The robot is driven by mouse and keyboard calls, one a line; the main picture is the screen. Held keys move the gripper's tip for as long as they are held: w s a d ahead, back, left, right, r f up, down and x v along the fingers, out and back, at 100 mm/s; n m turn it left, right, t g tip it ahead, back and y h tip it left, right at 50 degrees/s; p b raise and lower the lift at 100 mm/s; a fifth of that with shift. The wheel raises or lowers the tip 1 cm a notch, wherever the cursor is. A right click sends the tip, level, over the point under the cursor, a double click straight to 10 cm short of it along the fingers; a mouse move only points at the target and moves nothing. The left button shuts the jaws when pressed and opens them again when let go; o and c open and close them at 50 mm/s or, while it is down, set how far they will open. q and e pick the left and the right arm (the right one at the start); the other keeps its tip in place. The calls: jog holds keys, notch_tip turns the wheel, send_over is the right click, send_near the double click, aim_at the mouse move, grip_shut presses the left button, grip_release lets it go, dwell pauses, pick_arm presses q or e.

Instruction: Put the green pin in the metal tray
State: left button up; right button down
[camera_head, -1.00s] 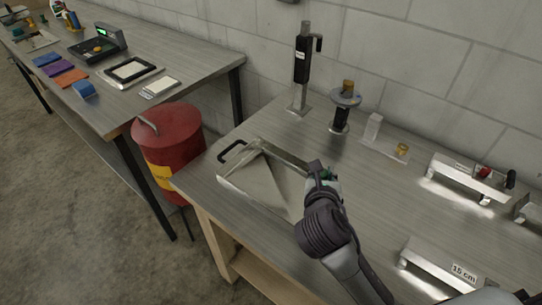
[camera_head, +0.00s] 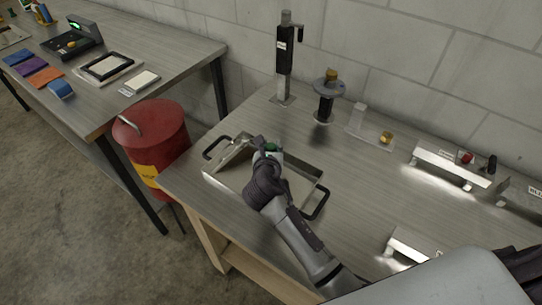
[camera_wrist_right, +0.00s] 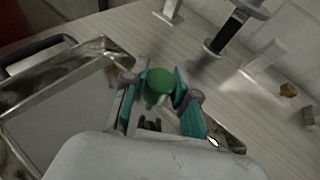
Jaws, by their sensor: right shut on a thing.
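The metal tray (camera_head: 222,178) lies on the near bench, a shallow tray with a black handle at each end. My right gripper (camera_head: 266,150) is over the tray, near its back wall. It is shut on the green pin (camera_wrist_right: 158,82), whose round green top shows between the teal fingers in the right wrist view. The tray's rim also shows in the right wrist view (camera_wrist_right: 62,88). My left gripper is not in view.
Behind the tray stand a black upright device (camera_head: 285,60), a spool-like stand (camera_head: 325,100) and a clear block with a brass piece (camera_head: 386,138). Labelled metal racks (camera_head: 450,168) are at the right. A red bin (camera_head: 150,140) stands left of the bench.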

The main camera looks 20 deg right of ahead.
notch_tip(320, 180, down, 3)
jog(key=shift+s+r, duration=0.1)
jog(key=shift+f, duration=0.4)
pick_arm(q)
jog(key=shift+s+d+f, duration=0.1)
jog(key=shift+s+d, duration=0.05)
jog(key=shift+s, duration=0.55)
pick_arm(e)
jog(key=shift+f, duration=0.1)
jog(key=c, duration=0.9)
grip_release()
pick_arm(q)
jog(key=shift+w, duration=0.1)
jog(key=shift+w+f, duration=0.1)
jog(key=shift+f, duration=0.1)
pick_arm(e)
jog(key=v, duration=1.2)
